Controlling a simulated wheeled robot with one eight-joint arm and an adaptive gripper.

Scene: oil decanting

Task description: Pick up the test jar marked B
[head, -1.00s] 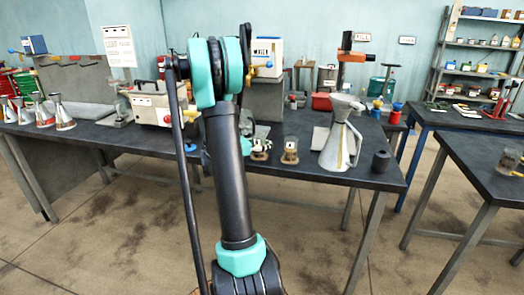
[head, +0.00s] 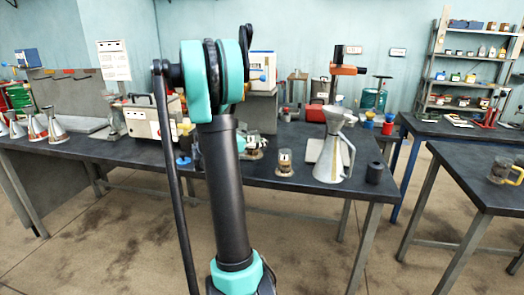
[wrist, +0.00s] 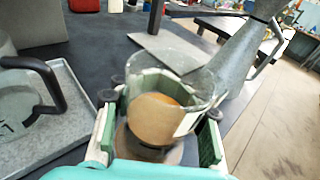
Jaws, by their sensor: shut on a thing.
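In the wrist view a clear glass jar (wrist: 157,112) with an amber-brown content stands between the green-lined fingers of my gripper (wrist: 160,130). The fingers are shut on it, one on each side. A pale label sits on its right side, but I cannot read a letter on it.
A metal funnel-topped can (head: 333,150) stands close right of the jar, also in the wrist view (wrist: 236,58). A flat grey plate (wrist: 168,48) lies behind. A grey tray (wrist: 68,128) is at left. A black cylinder (head: 375,172) stands near the dark bench's right end.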

